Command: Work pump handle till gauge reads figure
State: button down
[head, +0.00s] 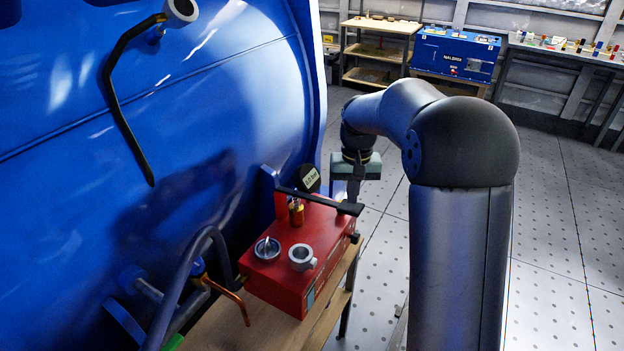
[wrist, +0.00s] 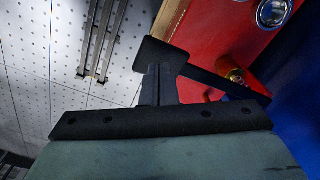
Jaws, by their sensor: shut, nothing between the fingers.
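The red pump box (head: 290,262) stands on a wooden bench beside the big blue tank. Its black handle (head: 318,201) lies nearly level across the top, with a wide end at the right; the handle also shows in the wrist view (wrist: 215,82). A dark round disc with a pale label (head: 310,179) stands behind the handle; it may be the gauge, and I cannot read a figure. My gripper (head: 354,197) is shut and empty, pointing down by the handle's wide end. In the wrist view its fingers (wrist: 157,85) overlap that end; I cannot tell whether they touch.
A brass fitting (head: 296,212), a silver cap (head: 267,248) and a grey ring (head: 302,257) sit on the pump top. Hoses and a copper pipe (head: 229,298) run at its left. The blue tank (head: 200,120) fills the left.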

aim_at(348, 207)
jog(key=f+b, duration=0.1)
jog(key=f, duration=0.1)
jog(key=f+b, duration=0.2)
jog(key=f, duration=0.1)
jog(key=f+b, duration=0.1)
jog(key=f, duration=0.1)
jog(key=shift+w+a+f, duration=0.2)
jog(key=shift+a+f, duration=0.15)
jog(key=shift+f, duration=0.05)
jog(key=r+p, duration=0.2)
jog(key=r, duration=0.1)
jog(key=r+p, duration=0.3)
jog(key=r, duration=0.2)
jog(key=shift+s+d+r+p, duration=0.25)
jog(key=shift+d+r+p, duration=0.05)
jog(key=shift+d+p, duration=0.1)
jog(key=shift+f, duration=0.1)
notch_tip(348, 207, down, 8)
jog(key=b, duration=0.5)
notch_tip(348, 207, up, 8)
jog(key=p, duration=0.5)
jog(key=shift+p, duration=0.35)
dwell(0.7)
